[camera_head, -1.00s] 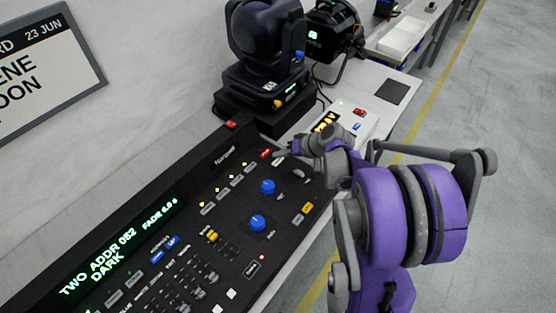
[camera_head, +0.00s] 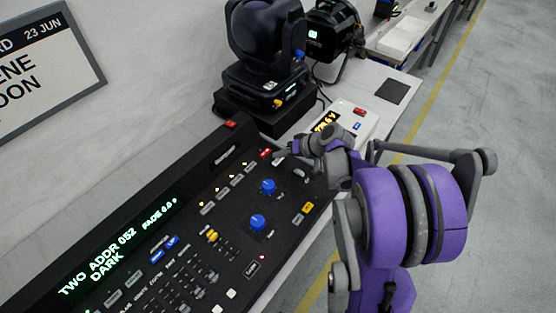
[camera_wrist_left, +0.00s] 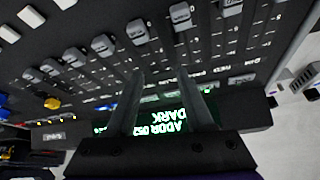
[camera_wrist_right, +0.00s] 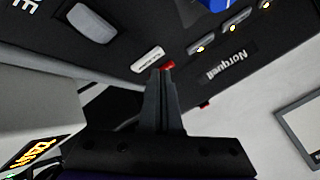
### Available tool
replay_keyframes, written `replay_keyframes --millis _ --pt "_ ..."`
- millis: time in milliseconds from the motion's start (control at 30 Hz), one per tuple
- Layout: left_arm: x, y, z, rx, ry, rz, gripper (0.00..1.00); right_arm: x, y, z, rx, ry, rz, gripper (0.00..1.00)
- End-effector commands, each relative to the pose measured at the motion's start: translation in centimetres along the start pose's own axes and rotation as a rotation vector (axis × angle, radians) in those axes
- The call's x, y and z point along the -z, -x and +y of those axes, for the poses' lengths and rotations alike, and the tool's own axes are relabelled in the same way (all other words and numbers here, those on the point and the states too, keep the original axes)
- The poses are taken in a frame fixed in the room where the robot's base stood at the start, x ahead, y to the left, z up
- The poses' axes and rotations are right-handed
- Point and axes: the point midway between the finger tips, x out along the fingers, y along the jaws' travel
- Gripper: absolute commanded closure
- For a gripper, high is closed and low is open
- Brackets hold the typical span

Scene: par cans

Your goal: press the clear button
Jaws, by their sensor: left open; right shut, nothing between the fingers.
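The black lighting console (camera_head: 130,238) runs along the bench. I cannot read which button is marked clear. My right gripper (camera_head: 281,154) is shut and empty, with its tips at the console's far right end, beside a red button (camera_head: 265,153). In the right wrist view, the shut right fingers (camera_wrist_right: 166,72) overlap the red button (camera_wrist_right: 170,65), next to a white button (camera_wrist_right: 148,60); I cannot tell whether they touch. My left gripper (camera_wrist_left: 160,100) is open above the console near its faders and green display (camera_wrist_left: 160,116). It does not show in the head view.
A black moving-head lamp (camera_head: 265,50) stands behind the console, with another lamp (camera_head: 333,35) further right. A white box with an amber readout (camera_head: 326,121) lies beyond my right gripper. Blue knobs (camera_head: 258,222) rise from the panel. A framed board (camera_head: 45,70) is on the wall.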

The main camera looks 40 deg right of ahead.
Motion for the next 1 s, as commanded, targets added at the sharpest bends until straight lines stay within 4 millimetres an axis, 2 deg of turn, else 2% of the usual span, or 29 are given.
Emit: replay_keyframes --millis 1000 --pt "-0.65 -0.83 0.0 0.0 0.0 -0.004 0.47 -0.61 -0.82 0.59 0.0 0.0 0.0 1.0"
